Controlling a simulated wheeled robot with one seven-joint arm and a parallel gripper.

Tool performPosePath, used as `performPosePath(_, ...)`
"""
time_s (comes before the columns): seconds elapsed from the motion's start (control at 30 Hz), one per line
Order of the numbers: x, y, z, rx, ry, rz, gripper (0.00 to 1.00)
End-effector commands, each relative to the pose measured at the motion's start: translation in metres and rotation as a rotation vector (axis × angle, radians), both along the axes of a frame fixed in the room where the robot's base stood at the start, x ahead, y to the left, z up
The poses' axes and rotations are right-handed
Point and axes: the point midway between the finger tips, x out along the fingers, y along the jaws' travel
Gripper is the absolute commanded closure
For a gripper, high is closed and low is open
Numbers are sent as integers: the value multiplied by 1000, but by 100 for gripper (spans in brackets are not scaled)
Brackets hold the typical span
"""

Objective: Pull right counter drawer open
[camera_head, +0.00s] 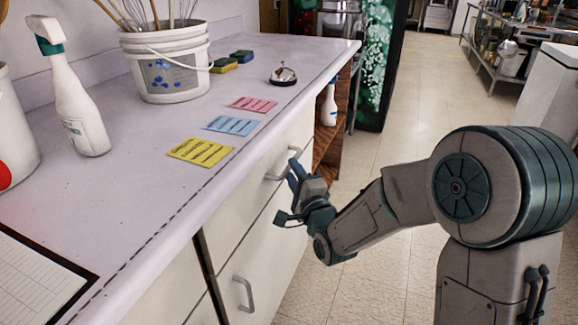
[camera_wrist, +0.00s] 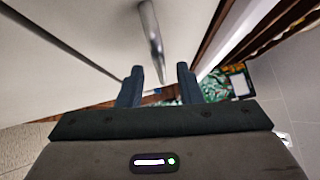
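The right counter drawer (camera_head: 248,193) is the upper white front below the counter's right part, and it looks flush with the counter face. Its grey bar handle (camera_head: 274,178) is partly hidden by my gripper (camera_head: 296,172) in the head view. In the wrist view, the handle (camera_wrist: 150,35) runs down from the top edge, and its near end shows between the two fingertips of my gripper (camera_wrist: 160,67). The fingers are apart, with gaps visible beside the handle. I cannot tell whether the bar lies fully between them or just beyond the tips.
A lower drawer with its own handle (camera_head: 244,294) is below. Colored cards, a bell (camera_head: 283,75), sponges, a utensil bucket (camera_head: 168,65) and a spray bottle (camera_head: 72,90) stand on the counter (camera_head: 130,180). An open wooden shelf (camera_head: 328,145) adjoins the drawers. The tiled floor (camera_head: 400,110) is clear.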

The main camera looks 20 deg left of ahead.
Motion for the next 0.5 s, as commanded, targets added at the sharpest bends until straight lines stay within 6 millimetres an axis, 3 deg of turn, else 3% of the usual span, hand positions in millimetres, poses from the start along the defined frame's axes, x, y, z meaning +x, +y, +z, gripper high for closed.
performPosePath(0.2, 19, 16, 3, 1, -1, 0, 68)
performPosePath(0.5, 24, 20, 4, -1, -1, 0, 68)
